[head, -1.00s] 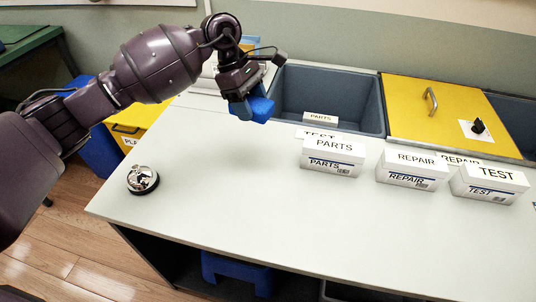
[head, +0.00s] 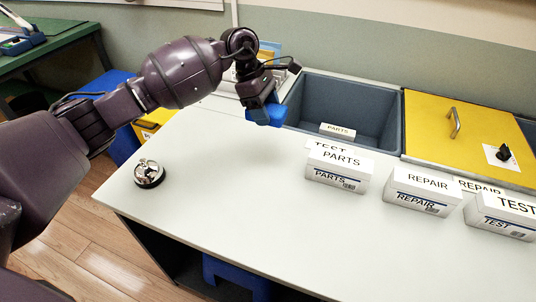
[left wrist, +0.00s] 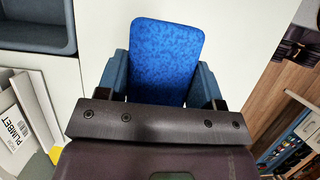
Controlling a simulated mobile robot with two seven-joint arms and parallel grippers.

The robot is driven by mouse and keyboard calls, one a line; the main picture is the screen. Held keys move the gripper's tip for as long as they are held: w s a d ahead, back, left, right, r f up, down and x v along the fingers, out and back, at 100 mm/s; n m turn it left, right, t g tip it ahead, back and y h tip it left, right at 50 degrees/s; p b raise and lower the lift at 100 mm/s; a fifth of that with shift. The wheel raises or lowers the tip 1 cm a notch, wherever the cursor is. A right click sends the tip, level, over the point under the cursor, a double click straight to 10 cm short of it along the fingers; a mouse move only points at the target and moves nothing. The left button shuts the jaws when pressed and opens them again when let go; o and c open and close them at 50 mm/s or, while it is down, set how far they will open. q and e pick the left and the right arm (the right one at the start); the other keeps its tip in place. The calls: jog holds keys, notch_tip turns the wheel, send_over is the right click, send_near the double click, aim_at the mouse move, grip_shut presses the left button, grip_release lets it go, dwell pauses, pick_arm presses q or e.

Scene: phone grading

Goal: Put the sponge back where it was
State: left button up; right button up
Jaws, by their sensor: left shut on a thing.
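The blue sponge (head: 266,115) is held in my left gripper (head: 264,104), above the far left part of the white table, just left of the grey bin. In the left wrist view the sponge (left wrist: 166,55) sits between the two fingers of the left gripper (left wrist: 163,80), which is shut on it. The sponge appears clear of the table, though the exact gap is hard to tell. My right gripper is in neither view.
A grey bin (head: 293,103) with a PARTS label is sunk into the table, beside a yellow lid (head: 425,120) with a handle. Several white labelled boxes (head: 337,172) stand at the right. A silver bell (head: 149,172) stands at the left edge. The middle is clear.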

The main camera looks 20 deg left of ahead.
pick_arm(q)
jog(key=b, duration=0.1)
send_over(271, 161)
jog(key=a, duration=0.1)
notch_tip(271, 161, down, 9)
jog(key=shift+a+f, duration=0.1)
notch_tip(271, 161, down, 6)
jog(key=shift+b, duration=0.55)
jog(key=o, duration=0.8)
jog(key=shift+o, duration=0.2)
